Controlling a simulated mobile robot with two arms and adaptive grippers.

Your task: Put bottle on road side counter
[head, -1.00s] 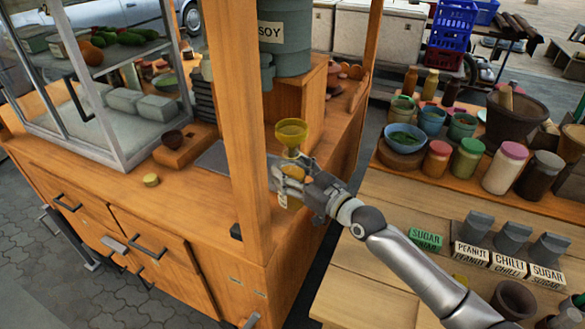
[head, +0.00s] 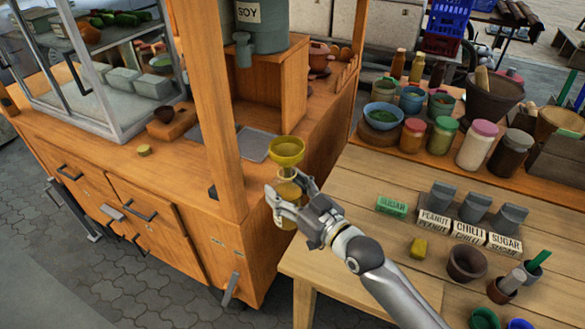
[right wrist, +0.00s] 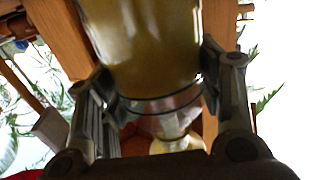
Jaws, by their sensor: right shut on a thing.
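The bottle (head: 287,191) is clear glass with yellowish contents, and a yellow funnel-shaped top (head: 287,150) shows above it. My right gripper (head: 284,203) is shut around the bottle and holds it roughly upright. In the right wrist view the bottle (right wrist: 145,45) fills the space between the two fingers. The bottle overlaps the right edge of the orange wooden cart's counter (head: 262,178), close to the corner post. I cannot tell whether its base touches anything. My left gripper is not in view.
The corner post (head: 215,110) stands left of the bottle. A plank table (head: 345,215) at the right holds sauce jars (head: 478,143), bowls and labelled boxes (head: 467,231). A small gap separates the cart from this table. The cart counter's front left part is mostly clear.

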